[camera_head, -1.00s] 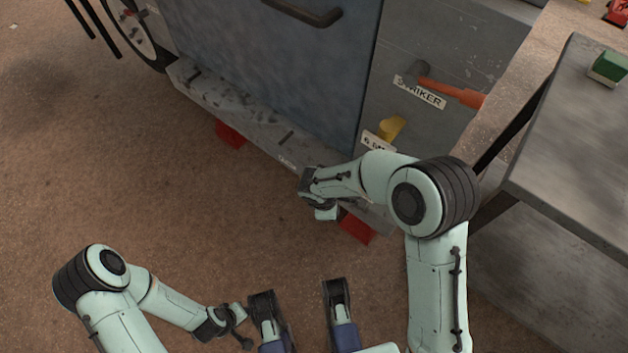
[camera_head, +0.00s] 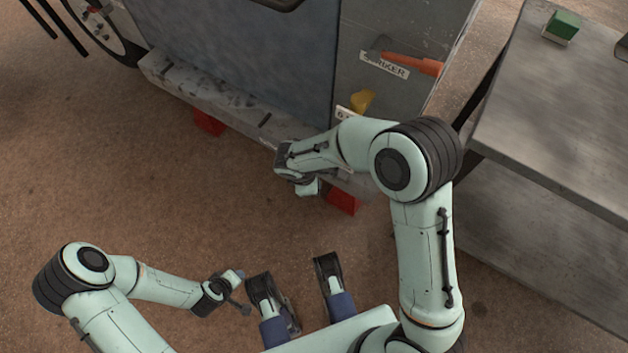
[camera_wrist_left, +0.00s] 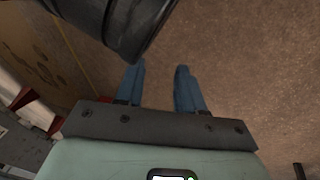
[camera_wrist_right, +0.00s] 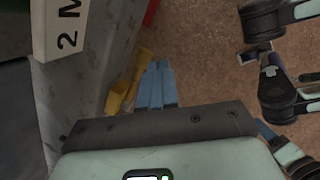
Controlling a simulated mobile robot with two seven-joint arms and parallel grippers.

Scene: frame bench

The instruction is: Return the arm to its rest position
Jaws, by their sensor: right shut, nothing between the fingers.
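My right arm reaches up the middle of the head view. Its gripper (camera_head: 306,184) is beside the lower edge of the grey cabinet, near a red block. In the right wrist view its blue fingers (camera_wrist_right: 156,70) are together with nothing between them. My left arm is at lower left in the head view, with its gripper (camera_head: 236,290) low over the brown floor; the fingers are too small to judge there. In the left wrist view its two blue fingers (camera_wrist_left: 160,72) stand apart and empty above the floor.
The grey cabinet (camera_head: 345,65) carries an orange-handled striker (camera_head: 412,64) and a yellow knob (camera_head: 362,100). Red blocks (camera_head: 342,202) sit under its ledge. A grey table (camera_head: 545,110) with a green block (camera_head: 563,26) stands right. Floor at left is clear.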

